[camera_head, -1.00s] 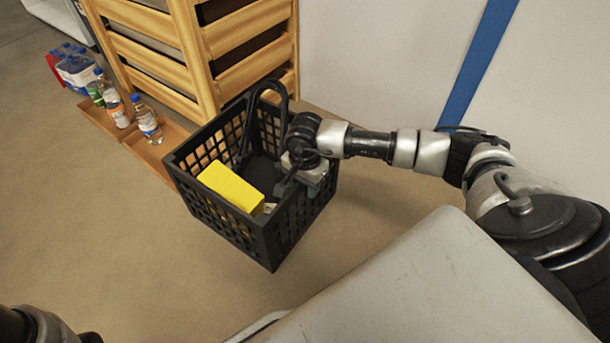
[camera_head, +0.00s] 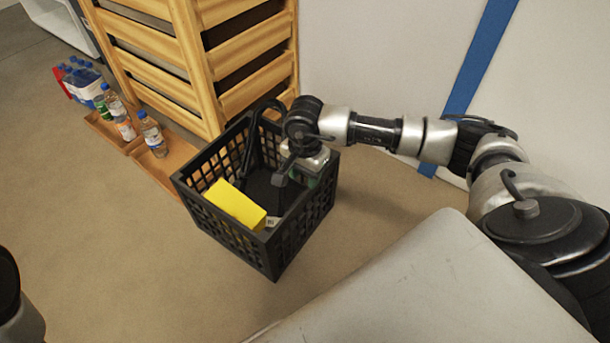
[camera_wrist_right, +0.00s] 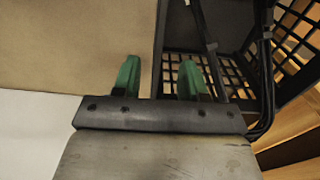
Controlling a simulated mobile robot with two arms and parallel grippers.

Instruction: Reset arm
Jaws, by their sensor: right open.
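My right gripper (camera_head: 283,174) is over the right part of a black basket in the head view, above the basket's inside. The black basket (camera_head: 232,228) has lattice walls and a raised black handle. A yellow box (camera_head: 236,205) lies tilted inside it, apart from the gripper. Part of my left arm shows at the lower left edge of the head view; its gripper is out of view.
A slatted wooden crate stack (camera_head: 215,60) stands behind the basket. Bottles (camera_head: 152,134) stand in a low wooden tray (camera_head: 178,165) at left, with a bottle pack (camera_head: 82,80) beyond. A white wall (camera_head: 380,60) is behind my right arm.

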